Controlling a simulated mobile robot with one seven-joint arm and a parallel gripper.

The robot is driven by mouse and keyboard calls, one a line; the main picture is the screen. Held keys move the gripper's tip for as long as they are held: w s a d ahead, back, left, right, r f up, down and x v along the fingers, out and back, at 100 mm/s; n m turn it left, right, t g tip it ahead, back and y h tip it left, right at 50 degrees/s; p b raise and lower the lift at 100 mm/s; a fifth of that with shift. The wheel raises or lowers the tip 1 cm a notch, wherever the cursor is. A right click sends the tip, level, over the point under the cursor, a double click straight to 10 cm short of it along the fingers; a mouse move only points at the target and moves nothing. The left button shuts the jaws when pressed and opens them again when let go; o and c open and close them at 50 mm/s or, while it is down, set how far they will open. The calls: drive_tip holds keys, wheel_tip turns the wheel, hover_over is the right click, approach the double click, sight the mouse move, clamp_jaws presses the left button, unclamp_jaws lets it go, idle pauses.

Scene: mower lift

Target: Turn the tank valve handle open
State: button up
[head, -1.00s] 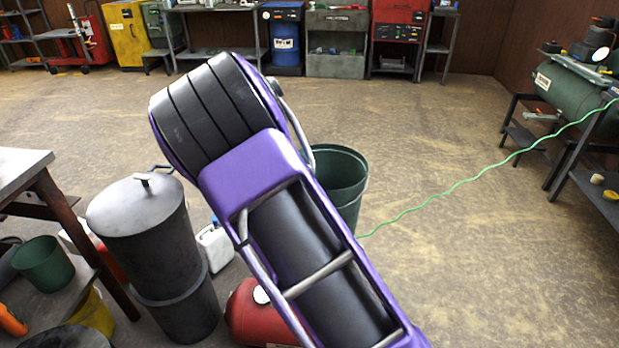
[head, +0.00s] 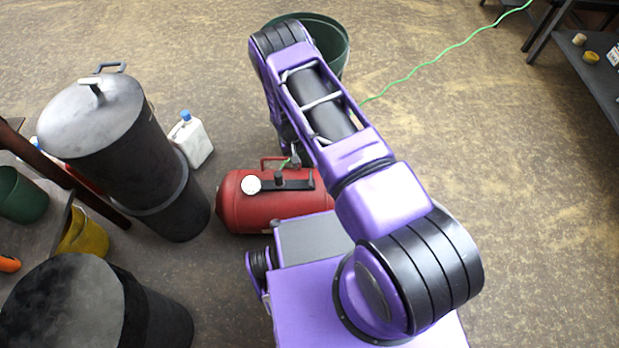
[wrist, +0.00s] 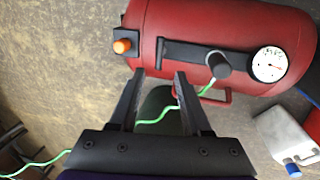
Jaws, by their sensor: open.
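The red tank (head: 235,212) lies on its side on the floor; it also fills the top of the wrist view (wrist: 185,20). On it are a black bar (wrist: 190,54), a dark grey cylinder (wrist: 219,66) with the green hose at it, a round white gauge (wrist: 268,64) and an orange knob (wrist: 122,46) on a black block. I cannot tell for sure which part is the valve handle. My gripper (wrist: 159,76) is open and empty. Its fingertips are close to the tank's side, below the bar and right of the orange knob. In the head view my arm partly hides the gripper.
A green bucket (head: 335,45) stands behind my arm. A white jug (head: 195,140) and a dark lidded bin (head: 110,130) stand left of the tank. A red loop handle (wrist: 216,98) is near the right finger. Open floor lies right.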

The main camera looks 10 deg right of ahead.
sight(310, 179)
drive_tip(key=f, duration=0.4)
drive_tip(key=d+f+b, duration=0.1)
drive_tip(key=f, duration=0.3)
drive_tip(key=d+f+b, duration=0.1)
drive_tip(key=f, duration=0.3)
drive_tip(key=shift+s+d, duration=0.15)
clamp_jaws()
